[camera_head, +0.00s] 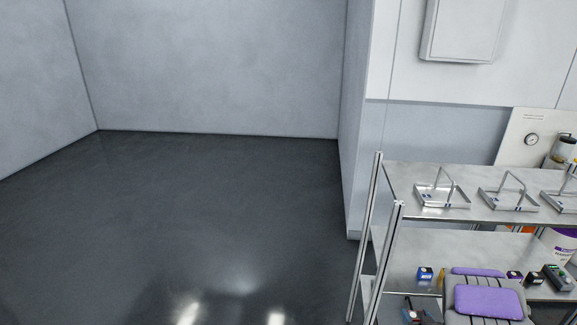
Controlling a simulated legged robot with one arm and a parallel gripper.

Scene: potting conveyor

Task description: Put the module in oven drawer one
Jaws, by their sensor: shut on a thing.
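My gripper is out of view. I cannot pick out the module or oven drawer one in the head view. Shallow metal trays with upright bent handles stand in a row on the top shelf at the right: a left one (443,199), a middle one (510,199) and a right one (560,205) cut off by the picture edge. Small blue or dark marks show on them.
A metal shelf rack (415,165) fills the lower right. Its lower shelf (420,247) bears small boxes, including a blue one (425,273), and a grey item with purple pads (487,301). A white wall box (463,28) hangs above. Dark floor (190,220) at left is clear.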

